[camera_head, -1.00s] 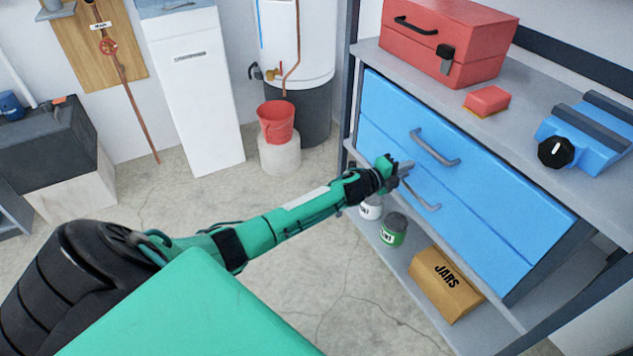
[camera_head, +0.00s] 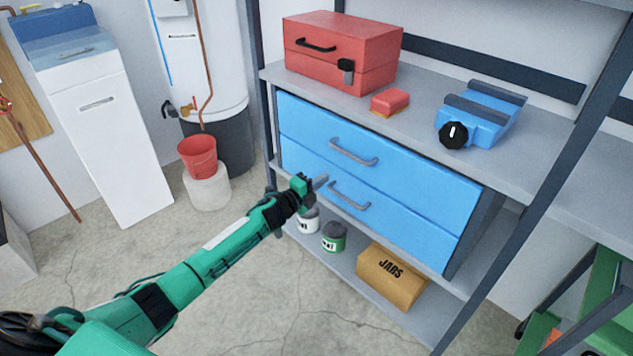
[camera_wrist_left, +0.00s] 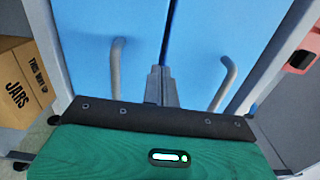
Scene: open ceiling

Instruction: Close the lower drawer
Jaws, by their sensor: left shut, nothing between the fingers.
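The lower drawer (camera_head: 395,222) is a blue front with a grey curved handle (camera_head: 349,197), under a matching upper drawer (camera_head: 400,162). Its front looks flush, or nearly so, with the upper one. My left gripper (camera_head: 319,183) is shut and empty, at the left end of the lower handle in the head view. In the left wrist view the closed fingers (camera_wrist_left: 162,86) point at the seam between the drawers, with the lower drawer's handle (camera_wrist_left: 116,66) to the left and the upper handle (camera_wrist_left: 226,84) to the right. I cannot tell whether the fingertips touch the front. My right gripper is not in view.
A red toolbox (camera_head: 340,50), a red block (camera_head: 389,102) and a blue device with a black knob (camera_head: 480,115) stand on the shelf top. Paint cans (camera_head: 333,237) and a JARS box (camera_head: 391,277) sit below the drawers. The floor in front is clear.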

